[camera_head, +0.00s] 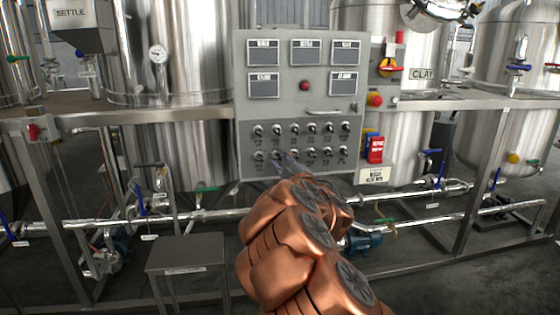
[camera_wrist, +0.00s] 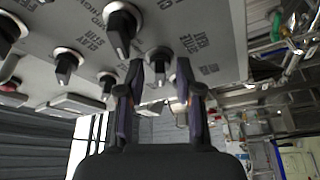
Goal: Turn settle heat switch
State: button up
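A grey control panel (camera_head: 246,142) holds two rows of black rotary switches with small labels. In the head view the labels are too small to read, so I cannot tell there which one is the settle heat switch. My gripper (camera_head: 284,163) is at the lower row, left of its middle, and my copper-coloured arm hides little of the switches. In the wrist view the two fingers of my gripper (camera_wrist: 159,70) stand apart, one on each side of a black switch knob (camera_wrist: 158,54). I cannot tell whether they touch it. A larger knob (camera_wrist: 122,28) is close by on the left.
Display screens (camera_head: 305,52), a red button (camera_head: 304,85) and a handle sit above the switches. Steel pipes (camera_head: 230,215) and a low grey stand (camera_head: 187,254) lie below.

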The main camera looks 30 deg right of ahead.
jog(key=s+f, duration=0.2)
jog(key=s, duration=0.9)
jog(key=shift+s+a+f, duration=0.15)
jog(key=shift+s+f, duration=0.05)
jog(key=shift+s, duration=0.15)
dwell(0.5)
jog(key=shift+a, duration=0.15)
dwell(0.6)
